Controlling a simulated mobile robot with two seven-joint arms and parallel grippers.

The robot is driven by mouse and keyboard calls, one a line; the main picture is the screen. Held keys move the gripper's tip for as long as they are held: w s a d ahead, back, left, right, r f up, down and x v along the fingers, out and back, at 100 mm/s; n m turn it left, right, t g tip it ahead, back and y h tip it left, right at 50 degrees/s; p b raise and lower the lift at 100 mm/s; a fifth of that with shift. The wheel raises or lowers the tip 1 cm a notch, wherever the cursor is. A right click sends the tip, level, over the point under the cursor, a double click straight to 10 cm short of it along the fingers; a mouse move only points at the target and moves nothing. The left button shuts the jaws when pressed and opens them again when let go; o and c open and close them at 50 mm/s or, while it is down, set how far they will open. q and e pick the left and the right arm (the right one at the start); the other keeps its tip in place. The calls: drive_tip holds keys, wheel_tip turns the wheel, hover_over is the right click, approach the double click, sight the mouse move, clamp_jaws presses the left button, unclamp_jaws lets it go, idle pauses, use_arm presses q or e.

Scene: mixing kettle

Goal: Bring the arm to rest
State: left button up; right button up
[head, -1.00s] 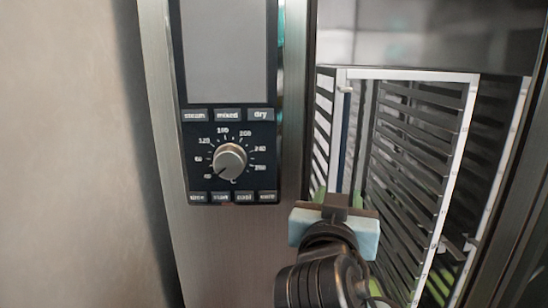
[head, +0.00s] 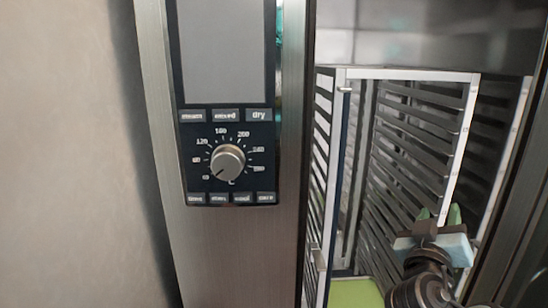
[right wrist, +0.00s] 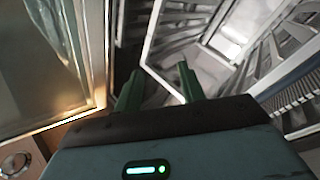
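My right gripper (head: 439,213) is at the lower right of the head view, in front of the racks inside the oven. My left gripper is in neither view.
The oven's control panel (head: 228,190) with its round knob (head: 228,161) is left of the opening. Slatted racks (head: 405,150) line the cavity, above a light green floor (head: 355,292). A glass-paned door (right wrist: 50,60) is close on the left in the wrist view.

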drive_tip(key=s+f+n+g+y, duration=0.2)
drive_tip(key=s+f+n+y, duration=0.1)
drive_tip(key=f, duration=0.9)
drive_tip(key=s+f+n+g+y, duration=0.1)
drive_tip(key=s+f+n+y, duration=0.2)
drive_tip(key=f, duration=0.9)
drive_tip(key=s+f+n+g+y, duration=0.2)
drive_tip(key=s+f+y, duration=0.15)
drive_tip(key=f, duration=0.85)
drive_tip(key=s+d+f+g+y, duration=0.1)
drive_tip(key=s+f+y, duration=0.1)
drive_tip(key=s+f, duration=0.55)
drive_tip(key=s+d+f+g+y, duration=0.15)
drive_tip(key=s+f, duration=0.35)
drive_tip(key=s, duration=0.6)
drive_tip(key=a+m, duration=0.5)
drive_tip(key=a, duration=0.7)
drive_tip(key=shift+w+a, duration=0.15)
drive_tip(key=shift+w, duration=0.05)
drive_tip(key=shift+t, duration=0.25)
